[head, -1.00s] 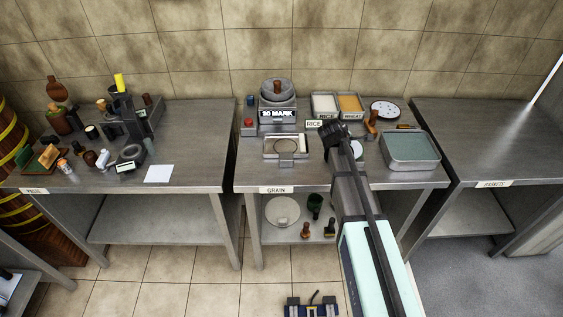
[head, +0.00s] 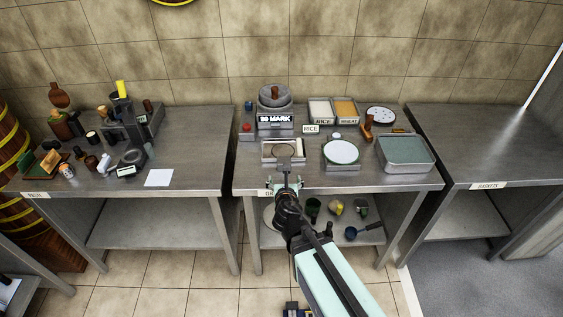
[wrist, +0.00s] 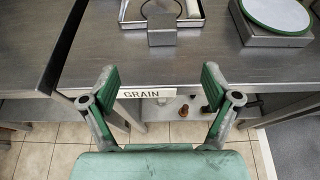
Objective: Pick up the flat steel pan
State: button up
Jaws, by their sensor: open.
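The tray shows at the top of the wrist view (wrist: 190,22). My gripper (head: 284,182) is open and empty at the table's front edge. In the wrist view my gripper (wrist: 160,80) has its fingers spread either side of the GRAIN label (wrist: 157,93).
A round green-rimmed scale (head: 341,153) and a deep steel bin (head: 406,153) stand right of the tray. Cups and a blue dipper (head: 365,231) share the lower shelf. The table edge (head: 345,185) lies above that shelf. The right table (head: 475,150) is clear.

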jog(key=w+f+b, duration=0.1)
jog(key=w+b, duration=0.1)
jog(key=b, duration=0.3)
send_near(284, 161)
jog(key=x, duration=0.4)
jog(key=shift+w+a+f, duration=0.15)
jog(key=shift+a+f, duration=0.05)
jog(key=shift+f, duration=0.15)
jog(key=shift+r+b+x, duration=0.2)
jog(key=shift+b+x, duration=0.15)
jog(key=shift+x, duration=2.8)
jog(key=shift+d+r, duration=0.1)
jog(key=shift+d, duration=0.05)
jog(key=c, duration=1.6)
